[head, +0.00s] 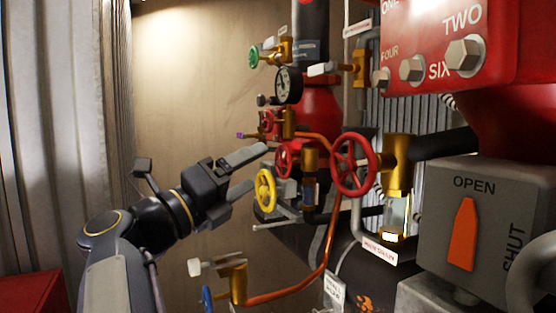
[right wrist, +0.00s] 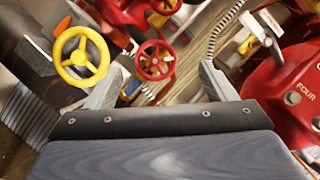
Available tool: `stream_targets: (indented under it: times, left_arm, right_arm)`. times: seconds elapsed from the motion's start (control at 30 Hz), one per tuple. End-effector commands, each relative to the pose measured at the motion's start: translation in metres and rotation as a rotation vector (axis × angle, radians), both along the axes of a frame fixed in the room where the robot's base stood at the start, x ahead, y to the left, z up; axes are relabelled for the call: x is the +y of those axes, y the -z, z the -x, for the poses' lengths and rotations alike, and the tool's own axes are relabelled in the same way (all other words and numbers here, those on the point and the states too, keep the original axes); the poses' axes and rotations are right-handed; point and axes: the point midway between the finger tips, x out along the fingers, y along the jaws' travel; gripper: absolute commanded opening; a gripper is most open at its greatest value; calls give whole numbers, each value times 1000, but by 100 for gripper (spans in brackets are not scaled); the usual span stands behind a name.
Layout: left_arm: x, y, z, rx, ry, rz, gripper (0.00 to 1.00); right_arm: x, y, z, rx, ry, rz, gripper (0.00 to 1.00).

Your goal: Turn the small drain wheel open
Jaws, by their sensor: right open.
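Several handwheels sit on the pipework; no readable label tells which is the drain wheel. A yellow wheel (head: 265,191) is low on the near side, with a small red wheel (head: 284,158) just above right. My right gripper (head: 258,167) is open and empty, its fingers pointing at these two. In the right wrist view, the yellow wheel (right wrist: 80,58) is by the left finger and a red wheel (right wrist: 155,62) shows between the open fingertips (right wrist: 158,80). Neither is gripped; contact with the yellow rim cannot be told. My left gripper is not in view.
A larger red wheel (head: 354,165) and an OPEN/SHUT box (head: 478,225) stand to the right. Free room is at the left.

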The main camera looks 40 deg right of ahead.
Motion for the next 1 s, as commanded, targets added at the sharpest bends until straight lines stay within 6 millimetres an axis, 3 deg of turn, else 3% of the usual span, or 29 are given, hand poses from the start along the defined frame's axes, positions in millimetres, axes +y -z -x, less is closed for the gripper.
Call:
stream_targets:
  times: [0.13,0.6,0.97,1.0]
  left_arm:
    - [0,-3,0,0,0,0,36]
    - [0,-24,0,0,0,0,36]
    - [0,-24,0,0,0,0,36]
    - [0,-24,0,0,0,0,36]
  right_arm:
    - [-7,7,1,-37,16,-45,77]
    - [-71,-10,2,-34,15,-40,77]
    - [-76,-11,2,-33,12,-39,77]
    - [-76,-11,2,-33,12,-39,72]
